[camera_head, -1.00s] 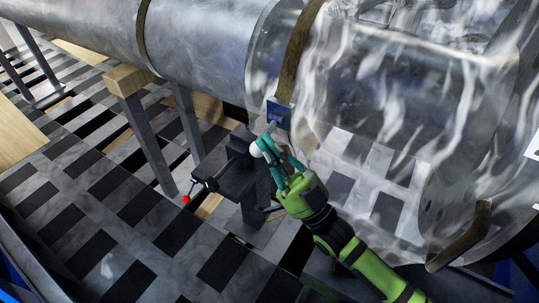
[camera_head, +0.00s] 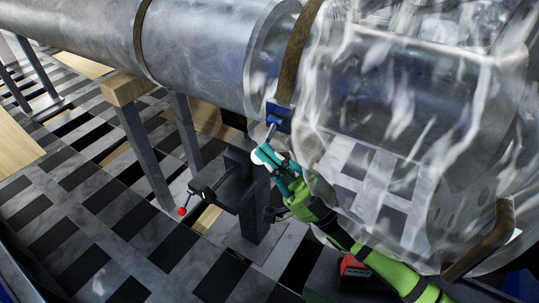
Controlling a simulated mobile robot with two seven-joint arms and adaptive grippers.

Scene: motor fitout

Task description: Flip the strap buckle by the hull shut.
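The strap buckle (camera_head: 279,115) is a small blue plate at the lower end of a brown strap (camera_head: 294,62) that wraps the hull (camera_head: 215,45). A short grey lever slants down and out from the blue plate. My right gripper (camera_head: 264,154), green with teal fingers and white tips, is just below the lever. Its tips are close to the lever's lower end; I cannot tell if they touch it. The finger gap is too small to judge. My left gripper is out of view.
A dark vise (camera_head: 228,178) with a red-tipped handle (camera_head: 182,211) stands left of my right gripper. A wood-topped stand (camera_head: 125,90) supports the hull. A large clear shell (camera_head: 400,120) fills the right side, close to my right arm.

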